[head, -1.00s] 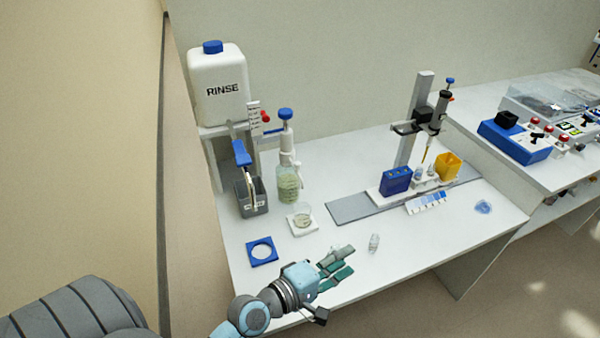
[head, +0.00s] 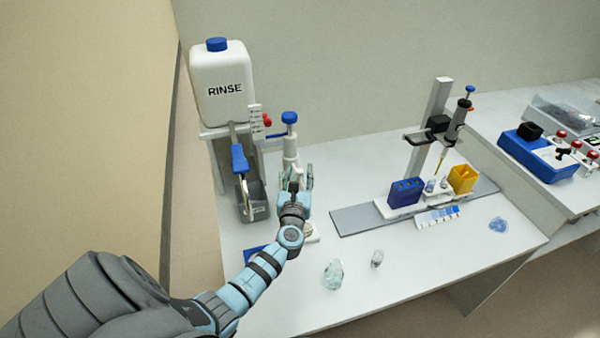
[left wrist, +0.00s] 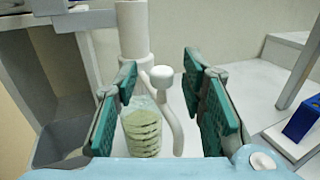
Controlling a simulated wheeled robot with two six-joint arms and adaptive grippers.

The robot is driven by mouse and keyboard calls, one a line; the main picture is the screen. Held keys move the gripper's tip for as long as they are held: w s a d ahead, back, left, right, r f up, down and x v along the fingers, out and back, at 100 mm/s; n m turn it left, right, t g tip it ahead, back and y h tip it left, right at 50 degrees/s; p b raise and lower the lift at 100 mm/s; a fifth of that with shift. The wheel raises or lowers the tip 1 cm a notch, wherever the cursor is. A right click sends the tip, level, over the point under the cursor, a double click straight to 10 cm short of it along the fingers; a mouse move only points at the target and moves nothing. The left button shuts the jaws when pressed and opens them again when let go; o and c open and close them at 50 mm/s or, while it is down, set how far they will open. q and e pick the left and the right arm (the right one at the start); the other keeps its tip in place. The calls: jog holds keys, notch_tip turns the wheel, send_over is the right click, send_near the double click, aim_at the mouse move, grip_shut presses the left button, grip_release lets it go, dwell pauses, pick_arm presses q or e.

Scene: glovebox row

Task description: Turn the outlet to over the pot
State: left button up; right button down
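The dispenser (head: 290,148) stands with its blue knob up, on a bottle of green liquid that my gripper mostly hides in the head view; the bottle (left wrist: 141,135) shows in the left wrist view. Its white outlet (left wrist: 163,80), a curved tube with a round end cap, lies between my left fingers, with a gap on each side. My left gripper (head: 296,176) is open around it; it also shows in the left wrist view (left wrist: 160,72). The pot on its white pad (head: 313,233) is mostly hidden behind my left wrist. My right gripper is out of view.
A grey bin (head: 254,199) and the RINSE tank (head: 225,88) stand left of the dispenser. A clear glass piece (head: 333,273) and a small vial (head: 377,258) are on the front bench. A pipette stand (head: 430,130) with blue and yellow holders is to the right.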

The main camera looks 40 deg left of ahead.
pick_arm(q)
jog(key=shift+x, duration=0.85)
jog(key=shift+s+d+r, duration=0.1)
jog(key=shift+s, duration=0.05)
jog(key=shift+c, duration=0.2)
grip_shut()
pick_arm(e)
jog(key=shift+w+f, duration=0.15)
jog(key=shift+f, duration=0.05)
